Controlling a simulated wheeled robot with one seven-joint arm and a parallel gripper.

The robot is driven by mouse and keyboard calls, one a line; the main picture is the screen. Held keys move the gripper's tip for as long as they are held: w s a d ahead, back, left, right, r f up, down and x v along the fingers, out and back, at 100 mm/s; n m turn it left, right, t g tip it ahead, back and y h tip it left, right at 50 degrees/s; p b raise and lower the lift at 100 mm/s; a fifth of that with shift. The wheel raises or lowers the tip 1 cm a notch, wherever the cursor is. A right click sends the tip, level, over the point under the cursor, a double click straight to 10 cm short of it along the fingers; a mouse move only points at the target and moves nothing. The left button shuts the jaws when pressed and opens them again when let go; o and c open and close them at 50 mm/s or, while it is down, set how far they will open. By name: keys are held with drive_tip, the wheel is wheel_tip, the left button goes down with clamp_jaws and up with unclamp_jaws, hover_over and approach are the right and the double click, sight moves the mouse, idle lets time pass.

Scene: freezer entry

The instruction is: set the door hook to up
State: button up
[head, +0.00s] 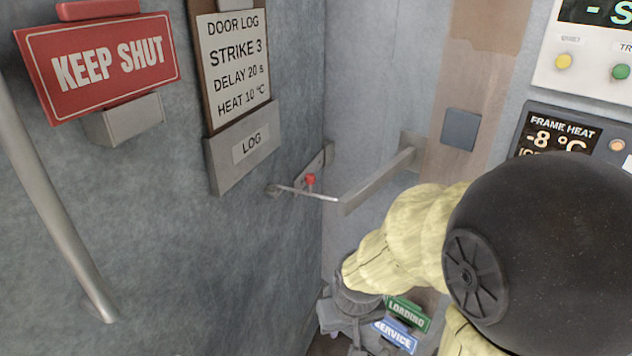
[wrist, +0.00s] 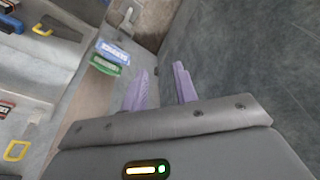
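The door hook (head: 318,196) is a thin pale metal rod on the grey door in the head view. It lies nearly level, from a round pivot at its left to its free end near the frame, and dips slightly to the right. A red knob (head: 310,180) shows just above its middle; I cannot tell whether they touch. My gripper (wrist: 160,70) shows two purple fingers, apart with nothing between them, in the wrist view. In the head view my gripper is low, below and right of the hook, its fingers not clear. The hook does not show in the wrist view.
A metal bracket bar (head: 378,180) juts from the wall right of the hook. A log holder (head: 240,153) hangs above left, and a long door handle (head: 50,200) stands far left. Green (head: 407,313) and blue (head: 395,336) signs are near my gripper.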

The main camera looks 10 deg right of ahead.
drive_tip(key=w+a+r+t, duration=0.2)
drive_tip(key=w+a+t, duration=0.2)
drive_tip(key=w, duration=0.2)
drive_tip(key=w+a+r+t, duration=0.2)
drive_tip(key=w+a+t, duration=0.15)
drive_tip(key=w, duration=0.35)
wheel_tip(320, 180, up, 9)
drive_tip(key=w+d+m+t+h+b, duration=0.1)
drive_tip(key=d+m+t+h, duration=0.1)
drive_tip(key=m+t+h, duration=0.2)
drive_tip(key=t+h, duration=0.2)
drive_tip(key=t, duration=0.1)
drive_tip(key=shift+w, duration=0.35)
